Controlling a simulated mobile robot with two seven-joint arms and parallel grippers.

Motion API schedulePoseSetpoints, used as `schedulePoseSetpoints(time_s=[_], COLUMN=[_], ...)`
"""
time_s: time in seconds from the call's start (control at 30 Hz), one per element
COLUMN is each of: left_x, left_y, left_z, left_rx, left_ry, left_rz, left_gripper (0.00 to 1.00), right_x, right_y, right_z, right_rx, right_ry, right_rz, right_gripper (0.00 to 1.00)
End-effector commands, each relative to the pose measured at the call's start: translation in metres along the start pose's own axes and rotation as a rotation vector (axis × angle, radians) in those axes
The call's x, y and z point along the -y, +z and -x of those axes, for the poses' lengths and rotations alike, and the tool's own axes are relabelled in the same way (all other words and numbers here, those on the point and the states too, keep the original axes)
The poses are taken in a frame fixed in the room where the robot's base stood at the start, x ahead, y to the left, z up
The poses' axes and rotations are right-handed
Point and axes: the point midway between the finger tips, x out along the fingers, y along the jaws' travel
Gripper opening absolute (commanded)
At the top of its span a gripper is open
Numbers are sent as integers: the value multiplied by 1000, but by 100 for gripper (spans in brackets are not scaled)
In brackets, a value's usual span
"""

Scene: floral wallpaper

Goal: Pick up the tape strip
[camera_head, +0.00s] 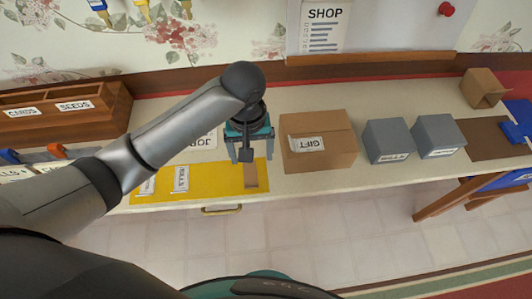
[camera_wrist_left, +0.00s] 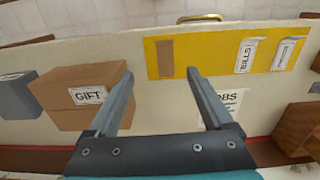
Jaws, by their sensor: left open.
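The tape strip (camera_head: 251,177) is a flat brown strip lying on the right end of the yellow mat (camera_head: 213,184). In the left wrist view the tape strip (camera_wrist_left: 166,58) lies just beyond the fingertips, on the yellow mat (camera_wrist_left: 205,56). My left gripper (camera_head: 251,158) is open, with nothing between its fingers, over the mat's edge by the strip. In the wrist view its fingers (camera_wrist_left: 159,73) are spread wide. The gripper looks apart from the strip, but its exact height is hard to tell. My right gripper is not in view.
A GIFT box (camera_head: 320,143) stands close to the right of the gripper. Two grey boxes (camera_head: 388,141) (camera_head: 437,136) stand farther right. A BILLS label (camera_head: 182,179) lies left on the mat. A wooden organizer (camera_head: 60,112) is at the back left.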

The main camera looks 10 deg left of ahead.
Motion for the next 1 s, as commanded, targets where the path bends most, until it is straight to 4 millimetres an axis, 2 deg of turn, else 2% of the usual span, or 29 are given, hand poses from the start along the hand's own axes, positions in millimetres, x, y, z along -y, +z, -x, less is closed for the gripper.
schedulePoseSetpoints(time_s=[0.07,0.13,0.4,0.5,0.77,1.0], left_x=[2,3,3,3,4,12], left_y=[2,3,2,2,1,0], left_z=[-1,-11,-70,-85,-103,-139], left_rx=[3,5,4,4,2,2], left_ry=[-11,-14,-12,-11,-9,-10], left_rz=[-2,0,0,0,0,-1], left_gripper=[85,85,85,85,85,85], right_x=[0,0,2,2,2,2], right_y=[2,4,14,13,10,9], right_z=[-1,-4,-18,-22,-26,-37], right_rx=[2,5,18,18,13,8], right_ry=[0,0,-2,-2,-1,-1], right_rz=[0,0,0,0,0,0], right_gripper=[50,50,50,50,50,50])
